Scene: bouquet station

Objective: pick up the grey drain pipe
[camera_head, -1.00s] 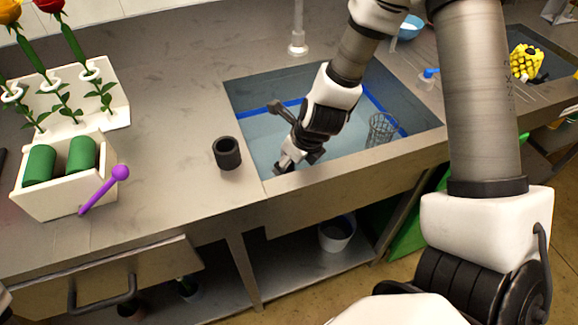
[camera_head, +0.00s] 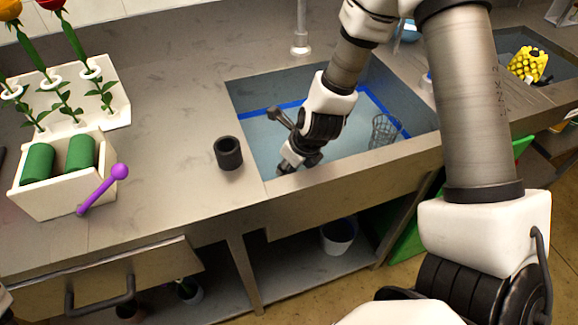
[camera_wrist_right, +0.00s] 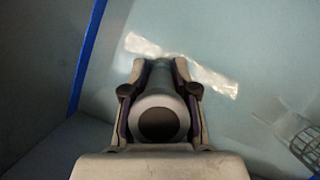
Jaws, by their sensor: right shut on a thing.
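The grey drain pipe (camera_wrist_right: 162,101) is seen nearly end-on in the right wrist view, a grey cylinder with a dark round opening towards the camera. My right gripper (camera_wrist_right: 160,80) has a finger on each side of it and is shut on it. In the head view my right gripper (camera_head: 288,163) points down inside the sink (camera_head: 262,97), near its front left corner. My left gripper is not in view.
A black cup-like cylinder (camera_head: 229,153) stands on the counter left of the sink. A wire mesh basket (camera_head: 384,130) is in the sink's right part. A faucet (camera_head: 301,38) stands behind. A white planter (camera_head: 48,198) and a purple stick (camera_head: 104,190) are at left.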

